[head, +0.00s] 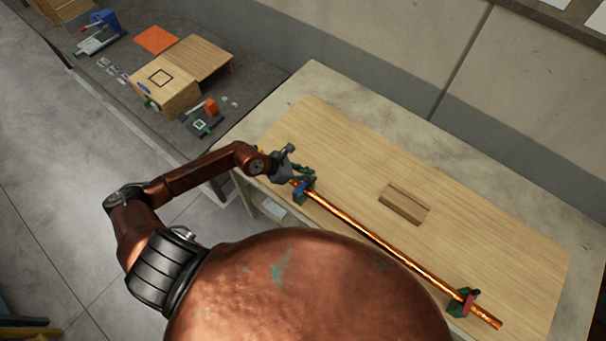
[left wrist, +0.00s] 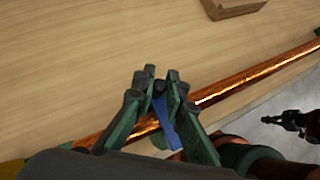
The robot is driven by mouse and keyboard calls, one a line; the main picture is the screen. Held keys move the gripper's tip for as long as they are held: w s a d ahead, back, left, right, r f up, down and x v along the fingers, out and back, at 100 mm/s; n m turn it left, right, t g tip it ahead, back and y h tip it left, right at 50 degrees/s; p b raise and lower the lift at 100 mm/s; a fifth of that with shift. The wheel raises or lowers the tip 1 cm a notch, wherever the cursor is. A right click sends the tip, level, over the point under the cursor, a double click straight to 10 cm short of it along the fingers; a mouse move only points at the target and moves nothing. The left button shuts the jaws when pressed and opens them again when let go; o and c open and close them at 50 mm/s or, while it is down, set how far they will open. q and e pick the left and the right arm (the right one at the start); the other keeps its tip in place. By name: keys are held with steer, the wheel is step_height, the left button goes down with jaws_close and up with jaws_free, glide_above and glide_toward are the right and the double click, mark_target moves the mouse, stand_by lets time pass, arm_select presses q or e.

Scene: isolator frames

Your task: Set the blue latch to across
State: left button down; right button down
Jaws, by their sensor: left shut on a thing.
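The blue latch (head: 300,187) is at the left end of a long copper rod (head: 380,242), on a green holder. It also shows in the left wrist view (left wrist: 166,124), as a blue bar with a dark knob, lying over the rod at an angle to it. My left gripper (head: 303,174) is shut on the blue latch, its fingers on both sides of the knob in the left wrist view (left wrist: 158,86). The fingers partly hide the latch and holder. What looks like my right gripper (left wrist: 272,119) is small and dark at the right of that view, apart from the rod.
A red latch on a green holder (head: 464,303) stands near the rod's right end. A wooden block (head: 405,204) lies behind the rod on the wooden board (head: 520,250). A side bench at the upper left holds a wooden box (head: 165,88) and several small parts.

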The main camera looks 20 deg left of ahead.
arm_select(q)
steer(key=c, duration=2.1)
jaws_free()
steer(key=shift+o, duration=0.8)
steer(key=v, duration=1.2)
arm_select(e)
steer(key=shift+s+d, duration=0.15)
steer(key=shift+s, duration=0.6)
